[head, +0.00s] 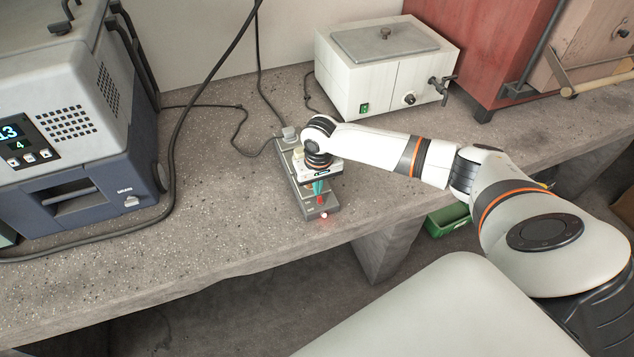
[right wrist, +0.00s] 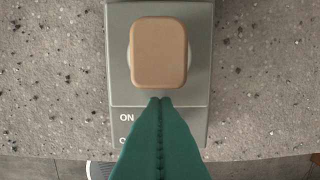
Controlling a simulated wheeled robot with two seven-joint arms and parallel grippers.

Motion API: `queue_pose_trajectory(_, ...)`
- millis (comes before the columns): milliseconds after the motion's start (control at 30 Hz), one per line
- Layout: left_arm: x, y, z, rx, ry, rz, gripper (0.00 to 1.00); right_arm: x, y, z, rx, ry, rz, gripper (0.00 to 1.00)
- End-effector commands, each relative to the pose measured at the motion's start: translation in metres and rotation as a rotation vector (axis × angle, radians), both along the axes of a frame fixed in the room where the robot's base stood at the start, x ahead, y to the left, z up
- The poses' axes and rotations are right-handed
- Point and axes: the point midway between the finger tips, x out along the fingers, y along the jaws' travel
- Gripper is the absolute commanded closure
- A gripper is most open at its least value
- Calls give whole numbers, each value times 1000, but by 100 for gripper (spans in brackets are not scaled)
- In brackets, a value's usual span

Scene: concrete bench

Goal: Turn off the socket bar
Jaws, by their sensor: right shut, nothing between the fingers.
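The grey socket bar (head: 285,160) lies on the bench, its near end close to the front edge. My right gripper (head: 319,190) is over the near part of the bar, pointing down, shut and empty. A small red part (head: 320,200) and a red-white glow (head: 323,215) show at the near end. In the right wrist view the bar (right wrist: 119,70) carries a tan rounded block (right wrist: 158,52) and an "ON" label. A second label below is partly covered. My green fingertips (right wrist: 161,100) overlap the bar below the block; contact is unclear. Any switch there is hidden behind the fingers.
A white box with a lid and tap (head: 375,75) stands behind the bar. A grey-blue instrument (head: 75,130) stands at the left. Black cables (head: 205,88) cross the bench. A green bin (head: 447,219) is below the bench edge. Bare bench (head: 230,185) lies left of the bar.

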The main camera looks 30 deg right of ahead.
Motion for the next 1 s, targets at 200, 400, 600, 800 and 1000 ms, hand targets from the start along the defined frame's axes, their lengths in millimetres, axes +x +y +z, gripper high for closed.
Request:
queue_pose_trajectory(200, 0, 0, 11, 0, 0, 0, 67, -3, 0, 3, -10, -40, 0, 100)
queue_pose_trajectory(400, 0, 0, 20, 0, 0, 0, 67, -5, 1, 4, -20, -82, -1, 100)
queue_pose_trajectory(600, 0, 0, 29, 0, 0, 1, 67, -7, 2, 4, -31, -127, 0, 100)
queue_pose_trajectory(800, 0, 0, 39, 0, 0, 1, 67, -10, 3, 6, -42, -181, 0, 100)
queue_pose_trajectory(1000, 0, 0, 43, 0, 0, 1, 67, -12, 3, 4, -55, -224, 0, 100)
